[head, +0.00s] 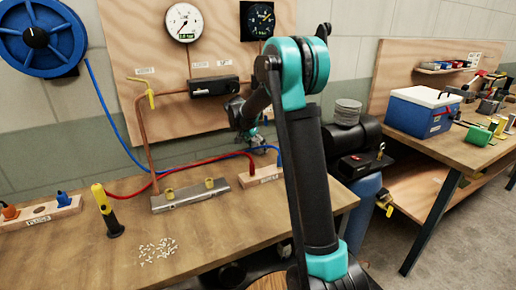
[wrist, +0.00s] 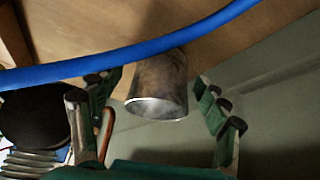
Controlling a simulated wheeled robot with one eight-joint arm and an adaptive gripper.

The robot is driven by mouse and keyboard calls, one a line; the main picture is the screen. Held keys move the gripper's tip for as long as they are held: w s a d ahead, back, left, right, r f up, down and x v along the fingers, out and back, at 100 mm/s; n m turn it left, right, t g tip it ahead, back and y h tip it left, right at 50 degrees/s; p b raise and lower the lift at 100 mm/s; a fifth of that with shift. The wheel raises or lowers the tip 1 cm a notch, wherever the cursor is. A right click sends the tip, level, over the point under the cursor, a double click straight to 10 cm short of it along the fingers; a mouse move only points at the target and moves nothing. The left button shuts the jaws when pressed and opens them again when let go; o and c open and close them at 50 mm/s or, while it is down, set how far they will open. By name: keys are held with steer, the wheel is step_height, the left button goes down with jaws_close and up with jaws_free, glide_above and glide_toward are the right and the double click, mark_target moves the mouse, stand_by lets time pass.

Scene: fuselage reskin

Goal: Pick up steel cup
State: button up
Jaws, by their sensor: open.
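The steel cup (wrist: 160,92) is a grey metal cylinder in the middle of the wrist view, with its bright rim towards the camera. My gripper (wrist: 154,82) is open, with green and dark fingers to the left and right of the cup. Gaps show on both sides, and the fingers do not appear closed on it. In the head view my gripper (head: 260,146) is small, behind my arm, near the back of the workbench. I cannot make out the cup clearly there.
A blue hose (wrist: 130,62) crosses the wrist view over part of the cup. On the workbench (head: 215,225) are a metal manifold (head: 190,194), a yellow-black tool (head: 106,210) and scattered small white bits (head: 158,250). A blue cooler (head: 420,112) stands on the right bench.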

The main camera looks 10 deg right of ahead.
steer(key=c, duration=1.4)
steer(key=shift+s+r, duration=0.1)
